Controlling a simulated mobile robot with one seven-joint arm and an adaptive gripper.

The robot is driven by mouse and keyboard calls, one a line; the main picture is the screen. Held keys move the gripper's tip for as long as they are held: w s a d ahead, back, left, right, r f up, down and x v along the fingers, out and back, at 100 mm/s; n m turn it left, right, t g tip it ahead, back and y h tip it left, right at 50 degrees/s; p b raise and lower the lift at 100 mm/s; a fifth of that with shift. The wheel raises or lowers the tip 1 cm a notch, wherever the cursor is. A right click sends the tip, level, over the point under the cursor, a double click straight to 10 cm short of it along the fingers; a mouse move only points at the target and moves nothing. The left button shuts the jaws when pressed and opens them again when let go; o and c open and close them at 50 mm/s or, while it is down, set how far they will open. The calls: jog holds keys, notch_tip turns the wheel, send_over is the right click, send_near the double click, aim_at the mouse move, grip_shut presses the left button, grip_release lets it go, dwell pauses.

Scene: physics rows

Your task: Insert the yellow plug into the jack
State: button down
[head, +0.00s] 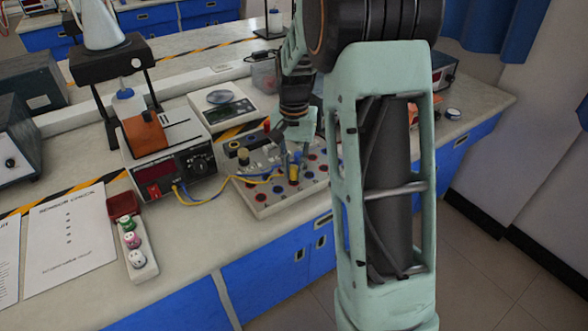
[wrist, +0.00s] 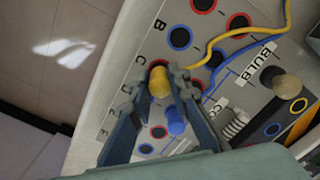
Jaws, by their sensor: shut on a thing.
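My gripper (wrist: 159,80) is shut on the yellow plug (wrist: 161,88), its two fingers on either side of it, low over the white jack board. In the head view my gripper (head: 293,158) holds the yellow plug (head: 294,172) above the board (head: 262,208). A red-ringed jack (wrist: 158,64) by the letter C shows just beyond the plug, partly hidden by it. I cannot tell whether the plug's tip has entered a jack. The yellow cable (wrist: 235,43) runs from the plug's side to the upper right.
A blue plug (wrist: 176,122) stands close by between the fingers' rear parts, with a blue cable (wrist: 229,72) nearby. A bulb post (wrist: 286,86) and coil (wrist: 235,125) are at right. A meter box (head: 170,165) stands left of the board.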

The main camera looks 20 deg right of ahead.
jog(key=shift+f+b, duration=0.35)
jog(key=shift+f, duration=0.3)
jog(key=c, duration=1.3)
grip_release()
jog(key=shift+r, duration=0.2)
jog(key=shift+r+p, duration=2.65)
jog(key=shift+r, duration=0.5)
